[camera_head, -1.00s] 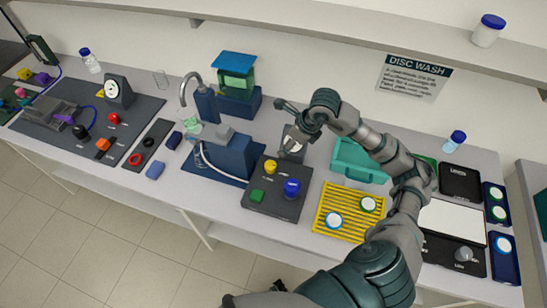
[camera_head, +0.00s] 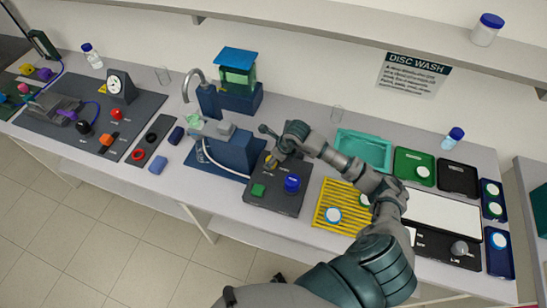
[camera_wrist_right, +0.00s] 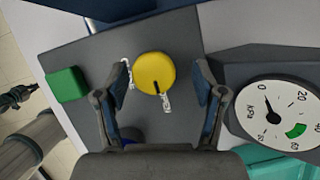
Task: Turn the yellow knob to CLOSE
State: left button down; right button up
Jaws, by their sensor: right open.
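The yellow knob (camera_wrist_right: 155,70) is on the dark control panel (camera_wrist_right: 85,50), seen from above in the right wrist view. Its black pointer mark faces the picture's bottom, toward a small white label; a second label is at its left. I cannot read either. My right gripper (camera_wrist_right: 162,80) is open above the panel, a finger on each side of the knob. A gap shows at the right finger; whether the left touches is unclear. In the head view my right gripper (camera_head: 272,160) mostly hides the knob. A dark gripper-like part (camera_wrist_right: 18,97) at the wrist view's left edge seems to be my left gripper.
A green button (camera_head: 258,190) and a blue knob (camera_head: 292,183) sit on the same panel. A round kPa gauge (camera_wrist_right: 272,112) stands close to the right finger.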

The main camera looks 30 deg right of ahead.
jog(key=shift+a+f, duration=0.1)
jog(key=shift+a, duration=0.45)
jog(key=shift+c, duration=0.5)
jog(key=c, duration=1)
jog(key=o, duration=0.9)
jog(key=shift+d, duration=0.2)
jog(key=shift+o, duration=1)
jog(key=shift+d, duration=0.2)
jog(key=shift+a, duration=0.1)
